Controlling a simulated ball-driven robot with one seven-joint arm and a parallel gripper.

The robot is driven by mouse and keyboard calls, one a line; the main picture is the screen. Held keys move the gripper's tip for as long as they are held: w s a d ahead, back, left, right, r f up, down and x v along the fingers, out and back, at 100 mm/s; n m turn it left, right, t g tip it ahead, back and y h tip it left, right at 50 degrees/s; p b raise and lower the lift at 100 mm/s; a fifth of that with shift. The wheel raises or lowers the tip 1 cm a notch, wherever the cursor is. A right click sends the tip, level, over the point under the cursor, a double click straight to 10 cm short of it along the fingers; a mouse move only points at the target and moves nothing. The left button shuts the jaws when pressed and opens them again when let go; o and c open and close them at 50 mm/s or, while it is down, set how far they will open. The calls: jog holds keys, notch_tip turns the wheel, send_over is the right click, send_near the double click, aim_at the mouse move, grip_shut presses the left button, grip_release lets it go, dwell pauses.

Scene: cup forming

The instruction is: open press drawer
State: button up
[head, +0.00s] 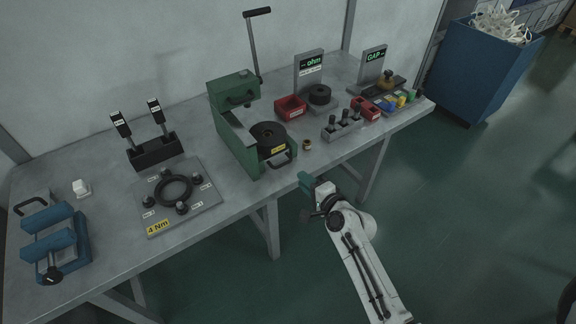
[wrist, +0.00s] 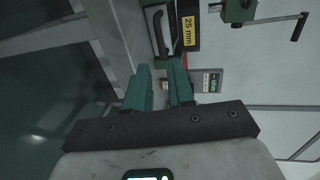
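The green press (head: 232,135) stands on the table with a long lever raised above it. A round black die (head: 268,133) sits low in its front. The dark drawer handle (head: 285,158) juts from the press front below a yellow label; I cannot tell how far in the drawer sits. My gripper (head: 305,181) is beyond the table's front edge, a little below and right of the handle, apart from it. In the wrist view my gripper (wrist: 160,68) shows two green fingers apart with nothing between them. The curved black handle (wrist: 160,32) is ahead of the fingertips.
A plate with a black ring (head: 174,189) and a blue clamp fixture (head: 56,240) lie to the left. Red bins (head: 291,107), a small brass ring (head: 307,145) and a grey block with pegs (head: 343,126) are to the right. The floor before the table is clear.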

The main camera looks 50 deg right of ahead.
aim_at(288, 174)
jog(key=x, duration=0.9)
jog(key=shift+w, duration=0.15)
jog(key=shift+c, duration=0.5)
grip_shut()
